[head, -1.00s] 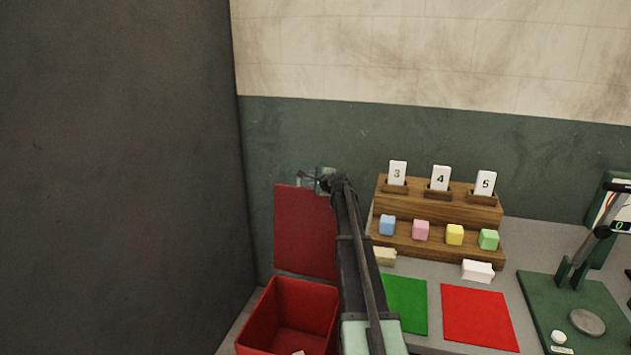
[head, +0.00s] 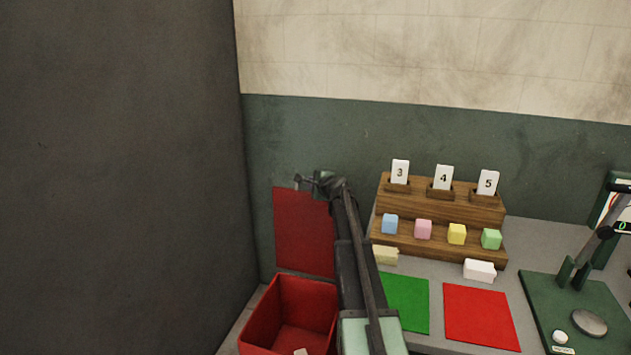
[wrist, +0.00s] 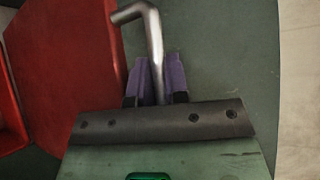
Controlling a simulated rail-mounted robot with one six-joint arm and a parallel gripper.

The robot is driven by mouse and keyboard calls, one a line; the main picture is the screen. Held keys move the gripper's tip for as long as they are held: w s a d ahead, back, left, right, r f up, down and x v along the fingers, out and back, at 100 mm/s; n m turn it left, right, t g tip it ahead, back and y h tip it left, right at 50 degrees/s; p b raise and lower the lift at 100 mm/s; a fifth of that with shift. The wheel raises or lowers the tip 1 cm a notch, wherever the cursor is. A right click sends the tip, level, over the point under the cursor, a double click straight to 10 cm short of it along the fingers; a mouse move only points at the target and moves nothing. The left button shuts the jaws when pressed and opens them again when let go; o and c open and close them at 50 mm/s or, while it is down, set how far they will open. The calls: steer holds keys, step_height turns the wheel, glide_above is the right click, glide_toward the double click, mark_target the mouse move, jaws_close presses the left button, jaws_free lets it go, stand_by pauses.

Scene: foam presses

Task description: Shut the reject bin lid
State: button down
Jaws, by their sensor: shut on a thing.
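The reject bin (head: 262,318) is a red open box at the bottom of the head view. Its red lid (head: 300,235) stands upright behind the bin, open. The lid also shows at the left of the wrist view (wrist: 75,70), with part of the bin (wrist: 10,115) beside it. My gripper (wrist: 157,75) is shut on a bent metal rod (wrist: 153,40), whose hooked end points left toward the lid. In the head view my gripper (head: 310,183) is at the lid's top edge. I cannot tell whether the rod touches the lid.
A pale piece (head: 301,351) lies in the bin. Right of my arm are a wooden rack (head: 440,212) with number cards and coloured cubes, a green mat (head: 405,302), a red mat (head: 480,315) and a green press (head: 540,300). A dark wall (head: 120,180) stands at the left.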

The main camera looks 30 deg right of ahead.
steer(key=c, duration=1.1)
jaws_free()
steer(key=p+v, duration=0.2)
steer(key=v, duration=0.8)
steer(key=shift+s+r+p, duration=0.15)
steer(key=shift+s+p, duration=0.2)
steer(key=shift+p, duration=0.05)
